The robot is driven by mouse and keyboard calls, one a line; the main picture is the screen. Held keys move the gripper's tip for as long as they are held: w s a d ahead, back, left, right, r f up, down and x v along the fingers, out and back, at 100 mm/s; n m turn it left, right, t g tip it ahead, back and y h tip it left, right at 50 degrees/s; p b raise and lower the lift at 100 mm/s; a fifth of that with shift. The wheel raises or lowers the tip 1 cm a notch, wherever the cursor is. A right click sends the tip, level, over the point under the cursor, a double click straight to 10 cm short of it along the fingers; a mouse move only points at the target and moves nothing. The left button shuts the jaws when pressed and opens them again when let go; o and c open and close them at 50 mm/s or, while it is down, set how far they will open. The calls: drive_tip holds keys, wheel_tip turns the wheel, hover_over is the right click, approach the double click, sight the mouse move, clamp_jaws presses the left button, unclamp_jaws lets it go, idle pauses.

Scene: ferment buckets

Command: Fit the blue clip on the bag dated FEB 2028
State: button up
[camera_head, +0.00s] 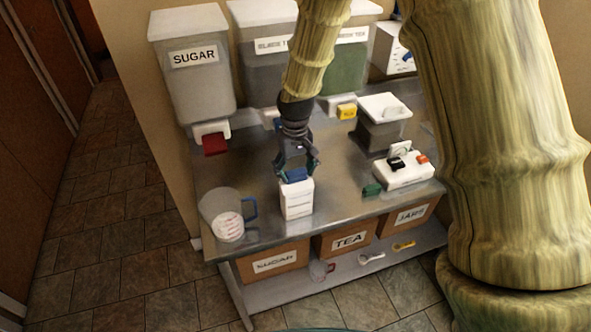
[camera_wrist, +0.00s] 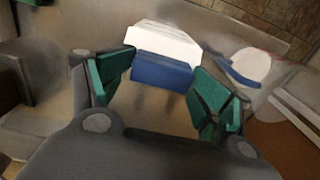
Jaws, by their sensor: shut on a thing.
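The blue clip (camera_head: 295,175) sits between the fingers of my gripper (camera_head: 297,169), at the top edge of a white bag (camera_head: 297,202). The bag stands upright near the table's front edge, with small print on its front too fine to read, so I cannot tell its date. In the wrist view the blue clip (camera_wrist: 162,71) lies between the green fingertips of my gripper (camera_wrist: 163,72), with the white bag (camera_wrist: 166,42) right beside it. My gripper is shut on the clip. I cannot tell whether the clip is fully seated on the bag.
A clear jug (camera_head: 222,207) with a blue handle stands left of the bag. The SUGAR bin (camera_head: 192,85) stands behind. Bare metal tabletop (camera_head: 245,165) lies left of my gripper.

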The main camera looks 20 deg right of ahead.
drive_tip(key=shift+s+f, duration=0.2)
drive_tip(key=o, duration=0.9)
drive_tip(key=shift+o, duration=1.2)
drive_tip(key=shift+w+d, duration=0.1)
drive_tip(key=shift+w, duration=0.1)
drive_tip(key=shift+r, duration=0.25)
drive_tip(key=shift+r+p, duration=2.35)
drive_tip(key=shift+r, duration=1.05)
